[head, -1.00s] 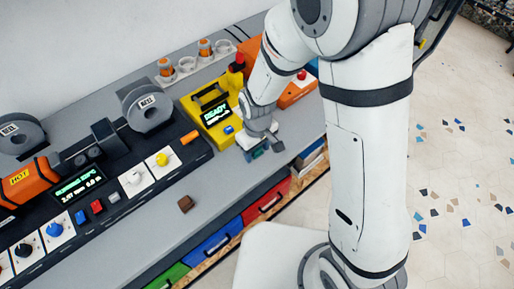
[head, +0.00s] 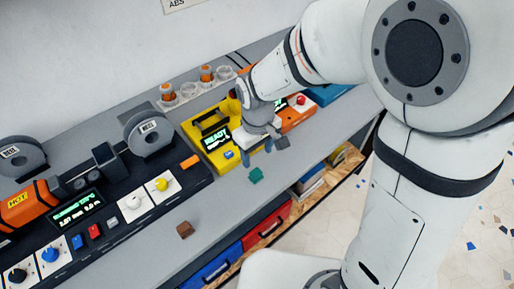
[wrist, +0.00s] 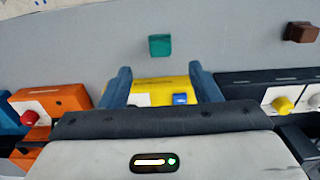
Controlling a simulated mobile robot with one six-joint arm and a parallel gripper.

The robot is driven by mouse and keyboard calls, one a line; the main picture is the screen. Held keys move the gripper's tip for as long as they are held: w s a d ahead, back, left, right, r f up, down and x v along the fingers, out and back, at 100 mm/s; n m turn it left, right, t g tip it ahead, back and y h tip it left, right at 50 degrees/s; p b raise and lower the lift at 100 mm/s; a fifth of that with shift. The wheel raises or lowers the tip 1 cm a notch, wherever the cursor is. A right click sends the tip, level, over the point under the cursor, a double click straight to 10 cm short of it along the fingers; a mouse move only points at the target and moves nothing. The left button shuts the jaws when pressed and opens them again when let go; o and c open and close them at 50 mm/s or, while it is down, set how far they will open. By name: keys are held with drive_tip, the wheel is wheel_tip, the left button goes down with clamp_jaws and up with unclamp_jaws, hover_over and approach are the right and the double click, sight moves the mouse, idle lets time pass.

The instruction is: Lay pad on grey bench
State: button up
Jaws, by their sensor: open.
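A small teal block (head: 256,175), probably the pad, lies on the grey bench (head: 222,203). It also shows in the wrist view (wrist: 160,45), beyond and between my fingertips and apart from them. My gripper (head: 257,149) has its two blue fingers spread with nothing between them, above the bench near the front of the yellow READY unit. The open fingers also show in the wrist view (wrist: 159,72). A small brown block (head: 184,230) lies on the bench further left; it is at the upper right of the wrist view (wrist: 301,32).
The yellow unit (head: 222,161), an orange unit (head: 299,114) and a black control panel (head: 90,228) line the bench's back. Red (head: 267,223) and blue (head: 213,262) drawers sit under its front edge. Bare bench lies between the two blocks.

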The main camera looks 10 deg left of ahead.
drive_tip(key=shift+r, duration=0.7)
drive_tip(key=s+d+r+m+t, duration=0.1)
drive_tip(key=s+d+r+m, duration=0.1)
drive_tip(key=d, duration=0.5)
drive_tip(key=s+d+r+m+t, duration=0.1)
drive_tip(key=s+d+r+m, duration=0.2)
drive_tip(key=d, duration=0.5)
drive_tip(key=s+d+r+m+t, duration=0.1)
drive_tip(key=s+d+r+m, duration=0.1)
drive_tip(key=d+r+m, duration=0.2)
drive_tip(key=d+r, duration=0.2)
drive_tip(key=d, duration=0.1)
drive_tip(key=shift+s+d+m, duration=0.2)
drive_tip(key=shift+d+m, duration=0.2)
drive_tip(key=shift+c, duration=0.4)
